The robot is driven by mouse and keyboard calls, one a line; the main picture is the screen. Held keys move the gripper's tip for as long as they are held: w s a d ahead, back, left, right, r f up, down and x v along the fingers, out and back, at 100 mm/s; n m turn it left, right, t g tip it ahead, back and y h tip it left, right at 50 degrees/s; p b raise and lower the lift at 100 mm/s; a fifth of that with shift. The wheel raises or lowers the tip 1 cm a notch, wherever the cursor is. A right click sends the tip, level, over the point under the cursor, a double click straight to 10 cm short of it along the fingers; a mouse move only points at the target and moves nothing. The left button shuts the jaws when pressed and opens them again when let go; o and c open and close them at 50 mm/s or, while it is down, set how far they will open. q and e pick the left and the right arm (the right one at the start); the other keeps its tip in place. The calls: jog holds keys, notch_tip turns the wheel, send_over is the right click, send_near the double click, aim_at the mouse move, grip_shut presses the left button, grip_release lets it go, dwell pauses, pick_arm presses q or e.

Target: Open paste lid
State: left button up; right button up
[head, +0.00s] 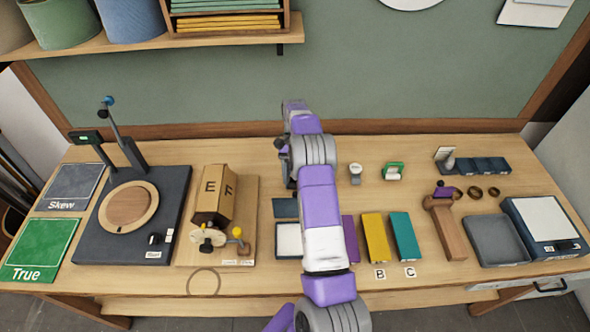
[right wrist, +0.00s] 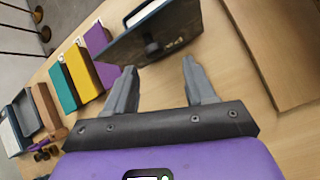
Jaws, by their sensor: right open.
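The paste box shows in the head view as a small tray with a white inside (head: 289,241), partly behind my right arm. Its dark blue lid (head: 284,208) stands raised at the tray's back edge. In the right wrist view the lid (right wrist: 178,35) is tilted up, its outer face with a dark knob (right wrist: 151,46) towards the camera. My right gripper (right wrist: 158,68) is open and empty, its fingertips just short of the lid, with a visible gap between them. In the head view its fingers are mostly hidden by the arm. My left gripper is not in view.
Purple, yellow (head: 375,238) and teal (head: 404,237) blocks stand right of the paste box. A cardboard box marked E and F (head: 213,192) stands on a wooden board at left. A turntable (head: 129,206) is farther left. The table behind the lid is mostly clear.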

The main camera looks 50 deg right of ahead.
jog(key=shift+v, duration=1.4)
jog(key=shift+a, duration=0.1)
